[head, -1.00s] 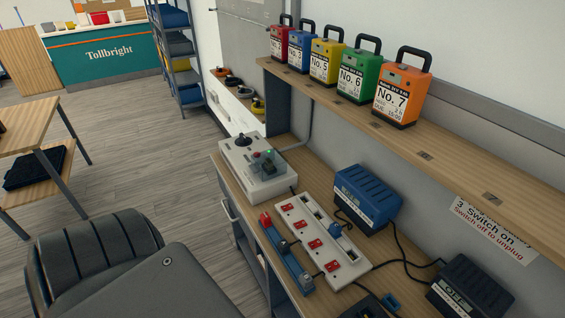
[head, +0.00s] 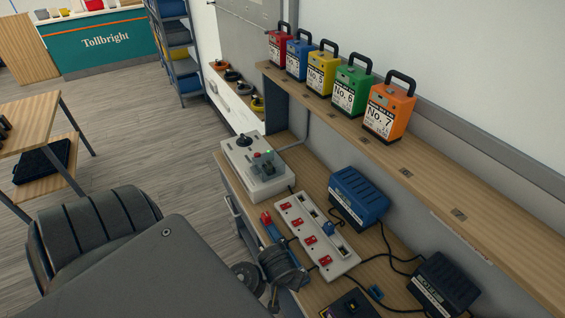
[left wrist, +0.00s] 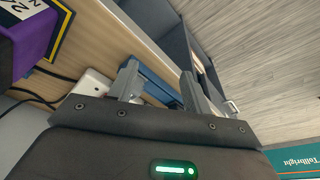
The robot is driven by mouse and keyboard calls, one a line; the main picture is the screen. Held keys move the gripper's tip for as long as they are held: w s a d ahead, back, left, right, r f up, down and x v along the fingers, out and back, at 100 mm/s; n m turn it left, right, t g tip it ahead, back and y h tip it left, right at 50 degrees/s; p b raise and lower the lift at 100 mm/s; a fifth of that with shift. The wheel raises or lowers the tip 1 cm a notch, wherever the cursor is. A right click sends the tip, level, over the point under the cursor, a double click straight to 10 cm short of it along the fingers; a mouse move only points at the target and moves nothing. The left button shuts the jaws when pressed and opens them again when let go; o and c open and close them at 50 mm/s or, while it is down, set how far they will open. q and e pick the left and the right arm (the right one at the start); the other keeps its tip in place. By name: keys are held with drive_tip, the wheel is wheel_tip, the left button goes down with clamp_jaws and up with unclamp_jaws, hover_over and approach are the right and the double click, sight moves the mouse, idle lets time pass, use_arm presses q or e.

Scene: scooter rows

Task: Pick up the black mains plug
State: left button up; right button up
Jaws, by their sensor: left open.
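I cannot make out the black mains plug for certain in either view. Nothing is seen held. The strip's corner (left wrist: 92,82) shows beside one finger. My right gripper is out of view.
A grey control box (head: 250,172) stands at the bench's far end. A blue charger (head: 357,197) and a black charger (head: 443,284) stand right of the strip, with loose black cables. A shelf (head: 430,187) with numbered packs overhangs the bench.

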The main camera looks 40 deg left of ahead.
sight(283, 240)
use_arm(q)
drive_tip(key=w+a+r+n+g+y+p, duration=0.1)
drive_tip(key=w+a+r+n+y, duration=0.3)
drive_tip(key=w+a+r+n, duration=0.5)
drive_tip(key=shift+s+d+f+n+h, duration=0.1)
drive_tip(key=shift+d+f+n, duration=0.2)
drive_tip(key=shift+f, duration=0.75)
drive_tip(key=shift+s+d+f+n+h, duration=0.15)
drive_tip(key=shift+f+n, duration=0.2)
drive_tip(key=shift+f, duration=0.7)
drive_tip(key=shift+w+d+f+n+h, duration=0.1)
drive_tip(key=shift+d+f+n, duration=0.2)
drive_tip(key=shift+f, duration=0.75)
drive_tip(key=shift+a+f+p, duration=0.35)
drive_tip(key=shift+p, duration=0.35)
drive_tip(key=p+x, duration=0.1)
drive_tip(key=x, duration=0.2)
drive_tip(key=shift+w+a+f, duration=0.15)
drive_tip(key=shift+w+a, duration=0.05)
drive_tip(key=shift+a, duration=0.05)
drive_tip(key=shift+a+f, duration=0.1)
drive_tip(key=shift+f, duration=0.3)
clamp_jaws()
